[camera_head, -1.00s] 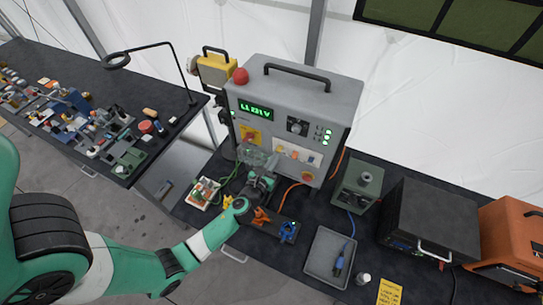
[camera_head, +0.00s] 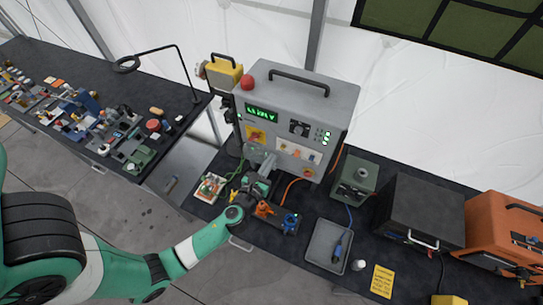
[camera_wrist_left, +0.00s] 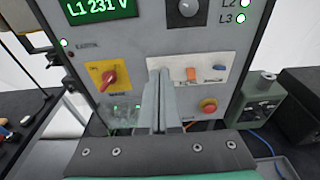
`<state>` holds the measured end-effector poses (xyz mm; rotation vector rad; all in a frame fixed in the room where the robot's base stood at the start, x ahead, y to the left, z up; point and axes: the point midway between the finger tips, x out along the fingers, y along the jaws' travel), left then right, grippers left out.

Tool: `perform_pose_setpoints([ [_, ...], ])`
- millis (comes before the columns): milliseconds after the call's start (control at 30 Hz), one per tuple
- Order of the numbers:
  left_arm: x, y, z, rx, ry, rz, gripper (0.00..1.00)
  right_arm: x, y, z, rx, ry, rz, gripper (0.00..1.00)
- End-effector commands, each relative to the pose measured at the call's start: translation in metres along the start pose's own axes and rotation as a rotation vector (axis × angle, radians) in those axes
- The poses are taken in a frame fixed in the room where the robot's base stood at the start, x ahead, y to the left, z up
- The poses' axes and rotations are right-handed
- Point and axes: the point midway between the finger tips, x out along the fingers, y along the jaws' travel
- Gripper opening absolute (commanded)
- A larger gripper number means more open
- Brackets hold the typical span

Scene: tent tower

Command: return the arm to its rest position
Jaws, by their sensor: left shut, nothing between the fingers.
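My left arm comes in from the left in the head view, and its gripper (camera_head: 264,163) is in front of the grey power cabinet (camera_head: 297,108). In the left wrist view the two fingers of my left gripper (camera_wrist_left: 160,75) are together with nothing between them. They point at the cabinet's front panel (camera_wrist_left: 200,75), and a gap to it cannot be judged. The panel carries a red and yellow rotary switch (camera_wrist_left: 107,77), an orange rocker switch (camera_wrist_left: 191,74) and a red button (camera_wrist_left: 209,106). The display (camera_wrist_left: 98,11) reads L1 231 V. My right gripper is not in view.
A grey tray (camera_head: 313,258) with a blue-handled tool, a small green box (camera_head: 355,181), a black box (camera_head: 425,207) and an orange case (camera_head: 500,225) stand to the right. Blue and orange clamps (camera_head: 264,209) lie by my wrist. A cluttered table (camera_head: 60,65) stands left.

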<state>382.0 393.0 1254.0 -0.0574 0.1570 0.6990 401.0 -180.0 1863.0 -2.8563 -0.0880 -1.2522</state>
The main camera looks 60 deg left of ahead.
Motion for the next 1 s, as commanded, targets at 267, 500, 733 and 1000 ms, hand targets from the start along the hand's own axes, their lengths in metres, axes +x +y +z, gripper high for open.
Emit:
perform_pose_setpoints([
  [267,-0.001,0.000,0.000,0.000,0.001,0.000,0.00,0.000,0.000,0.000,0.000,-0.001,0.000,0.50],
  [500,-0.001,0.000,0.000,0.000,0.001,0.000,0.00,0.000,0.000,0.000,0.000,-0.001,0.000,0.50],
  [733,0.006,-0.017,0.017,-0.012,-0.032,-0.027,0.00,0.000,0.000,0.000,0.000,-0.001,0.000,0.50],
  [1000,0.031,-0.101,0.200,-0.289,-0.324,-0.171,0.00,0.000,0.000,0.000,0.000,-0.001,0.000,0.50],
])
